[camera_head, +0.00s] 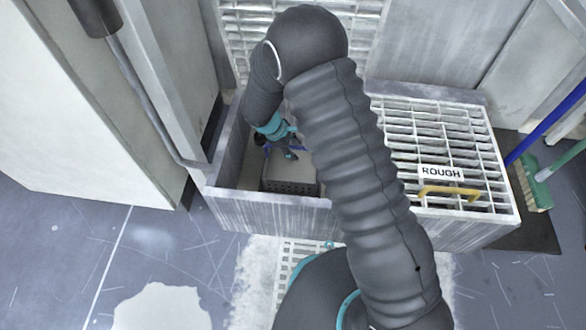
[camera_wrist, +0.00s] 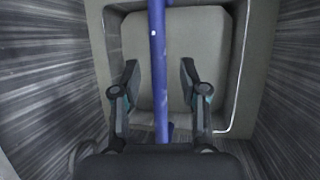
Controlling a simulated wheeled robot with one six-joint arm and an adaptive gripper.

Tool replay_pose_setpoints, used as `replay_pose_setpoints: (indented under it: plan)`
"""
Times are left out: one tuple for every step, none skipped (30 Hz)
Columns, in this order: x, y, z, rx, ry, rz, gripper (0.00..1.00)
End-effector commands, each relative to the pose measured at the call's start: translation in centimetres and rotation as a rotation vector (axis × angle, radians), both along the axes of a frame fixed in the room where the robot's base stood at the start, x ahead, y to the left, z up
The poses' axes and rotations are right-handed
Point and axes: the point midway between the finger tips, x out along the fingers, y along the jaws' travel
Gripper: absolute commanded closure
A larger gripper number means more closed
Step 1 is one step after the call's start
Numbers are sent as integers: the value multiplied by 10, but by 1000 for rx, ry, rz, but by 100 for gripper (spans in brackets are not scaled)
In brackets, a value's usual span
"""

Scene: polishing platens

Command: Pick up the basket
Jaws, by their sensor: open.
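The basket (camera_head: 290,188) is a dark, perforated box with a lighter top, sitting inside the grey basin on the left. My gripper (camera_head: 280,150) is above it, partly hidden by my arm. In the wrist view, a blue bar (camera_wrist: 157,40), apparently the basket's handle, runs lengthwise between the two fingers of my gripper (camera_wrist: 160,72). The fingers are apart, one on each side of the bar, with gaps visible. Below the bar is a beige rounded surface (camera_wrist: 205,35). I cannot tell the exact height of the fingers relative to the bar.
The grey basin's front wall (camera_head: 265,213) and side walls stand close around the basket. To the right is a metal grate (camera_head: 440,140) with a "ROUGH" label (camera_head: 442,173) and a yellow handle (camera_head: 449,191). A green broom (camera_head: 537,185) leans at the far right.

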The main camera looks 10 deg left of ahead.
Motion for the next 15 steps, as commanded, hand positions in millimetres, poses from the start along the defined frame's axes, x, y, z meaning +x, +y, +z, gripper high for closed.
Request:
replay_pose_setpoints:
  plan:
    - [0,0,-1,0,0,0,57]
    - [0,0,-2,0,0,0,57]
    - [0,0,-2,0,0,0,57]
    - [0,0,-2,0,0,0,57]
    - [0,0,-2,0,0,0,57]
    - [0,0,-2,0,0,0,57]
    - [0,0,-2,0,0,0,57]
    - [0,0,-2,0,0,0,57]
    - [0,0,-2,0,0,0,57]
    - [0,0,-2,0,0,0,57]
    - [0,0,-2,0,0,0,57]
    - [0,0,-2,0,0,0,64]
    - [0,0,-2,0,0,0,72]
    - [0,0,-2,0,0,0,79]
    - [0,0,-2,0,0,0,89]
